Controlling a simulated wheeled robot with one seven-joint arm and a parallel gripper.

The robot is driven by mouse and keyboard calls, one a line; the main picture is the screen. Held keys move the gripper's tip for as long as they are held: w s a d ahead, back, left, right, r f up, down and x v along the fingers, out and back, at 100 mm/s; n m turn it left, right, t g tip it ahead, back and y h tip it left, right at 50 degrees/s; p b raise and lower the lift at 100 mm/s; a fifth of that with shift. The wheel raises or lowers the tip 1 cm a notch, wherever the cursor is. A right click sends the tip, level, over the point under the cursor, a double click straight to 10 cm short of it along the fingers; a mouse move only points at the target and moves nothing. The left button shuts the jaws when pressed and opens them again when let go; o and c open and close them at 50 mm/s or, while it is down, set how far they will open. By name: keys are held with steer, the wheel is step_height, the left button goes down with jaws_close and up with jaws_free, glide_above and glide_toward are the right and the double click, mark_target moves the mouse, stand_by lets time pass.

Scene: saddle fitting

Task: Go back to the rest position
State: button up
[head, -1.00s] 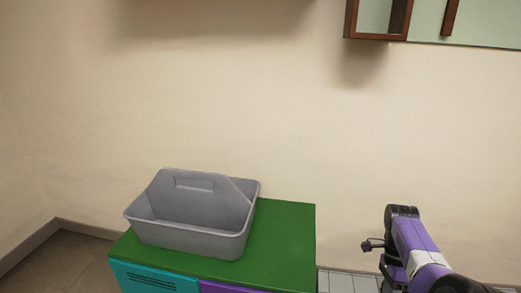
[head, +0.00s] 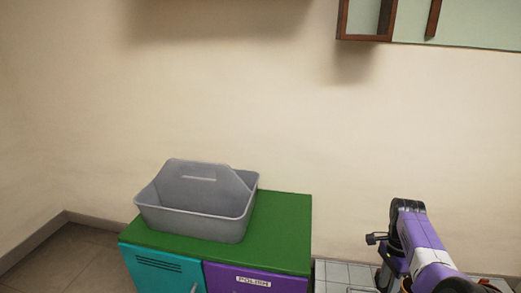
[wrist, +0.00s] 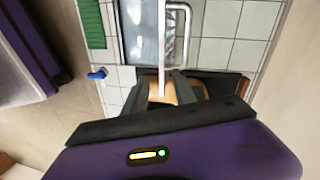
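My purple arm (head: 425,250) stands at the lower right of the head view, beside the green-topped cabinet and apart from it. The fingers of my gripper (wrist: 164,90) show as two dark pieces in the wrist view, apart from each other. A tan surface shows between and behind them, and I see nothing clearly held. The fingertips are hard to make out in the head view.
A grey caddy (head: 195,222) sits on the green cabinet top (head: 285,230). The purple cabinet front (head: 240,282) has a POLISH label. White tiles (head: 340,272) lie right of the cabinet. A wall cupboard (head: 365,22) hangs at upper right. A blue knob (wrist: 97,74) shows in the wrist view.

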steer(key=w+d+f+n+t+h, duration=0.2)
steer(key=w+d+n+t+h, duration=0.2)
steer(key=w+d+n+t, duration=0.3)
steer(key=s+a+r+n+t+y+p, duration=0.1)
steer(key=s+a+r+n+t, duration=0.25)
steer(key=s+a+r, duration=0.95)
steer(key=s+a+n+t+y+p, duration=0.1)
steer(key=s+a+n+t, duration=0.4)
steer(key=s, duration=1.6)
steer(key=s+a+r+n+t+y+p, duration=0.1)
steer(key=s+a+r+n+y, duration=0.15)
steer(key=s+a+r, duration=0.8)
steer(key=s+r+p, duration=0.3)
steer(key=r+p, duration=1.4)
steer(key=p, duration=0.2)
steer(key=s+r+p, duration=0.3)
steer(key=r+p, duration=1.4)
steer(key=p, duration=0.2)
steer(key=shift+r+n+h, duration=0.3)
steer(key=shift+h, duration=0.15)
steer(key=shift+s, duration=0.15)
